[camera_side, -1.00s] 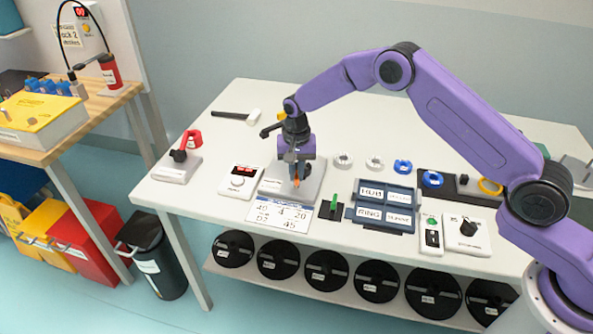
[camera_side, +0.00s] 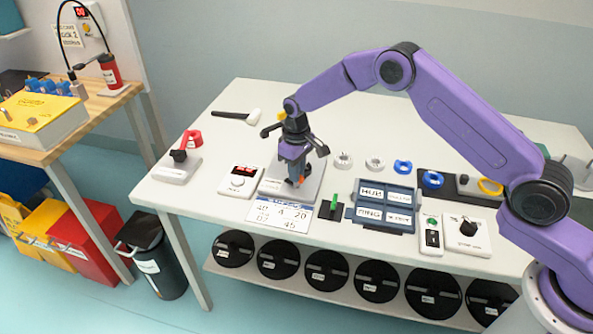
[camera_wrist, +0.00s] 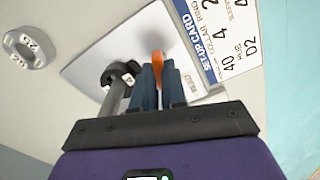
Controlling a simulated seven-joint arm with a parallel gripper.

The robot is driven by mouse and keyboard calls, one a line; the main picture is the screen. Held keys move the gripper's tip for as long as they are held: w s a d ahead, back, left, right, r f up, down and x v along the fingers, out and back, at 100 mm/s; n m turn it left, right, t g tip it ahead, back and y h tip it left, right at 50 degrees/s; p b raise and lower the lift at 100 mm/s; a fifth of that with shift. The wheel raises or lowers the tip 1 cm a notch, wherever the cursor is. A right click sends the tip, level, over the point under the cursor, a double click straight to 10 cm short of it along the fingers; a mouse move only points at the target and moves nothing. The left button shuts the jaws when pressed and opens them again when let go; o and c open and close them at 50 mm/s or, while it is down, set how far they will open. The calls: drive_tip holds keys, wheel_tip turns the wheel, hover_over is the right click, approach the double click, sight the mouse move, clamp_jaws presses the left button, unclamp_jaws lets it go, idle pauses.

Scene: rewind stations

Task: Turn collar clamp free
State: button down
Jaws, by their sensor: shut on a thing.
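The collar clamp station is a grey plate (camera_side: 312,192) at the left middle of the bench. In the wrist view its plate (camera_wrist: 105,52) carries a dark round collar (camera_wrist: 119,73) marked 4, on a grey shaft (camera_wrist: 113,100). An orange lever (camera_wrist: 158,58) stands between the blue fingers of my gripper (camera_wrist: 158,72), which is shut on it. In the side view my gripper (camera_side: 295,178) points down over the plate. The orange lever (camera_side: 300,181) shows only as a small spot there, and the gripper hides the collar.
A setup card (camera_side: 280,215) lies in front of the plate. A box with a red display (camera_side: 240,181) is to its left. Loose rings (camera_side: 343,160) lie to the right, near a blue-grey labelled tray (camera_side: 384,206). A hammer (camera_side: 236,116) lies behind.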

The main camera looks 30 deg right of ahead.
drive_tip(key=shift+n, duration=1.9)
drive_tip(key=c, duration=1.2)
unclamp_jaws()
drive_tip(key=shift+r, duration=0.1)
wheel_tip(320, 180, up, 17)
drive_tip(key=shift+r, duration=0.15)
drive_tip(key=shift+s, duration=0.15)
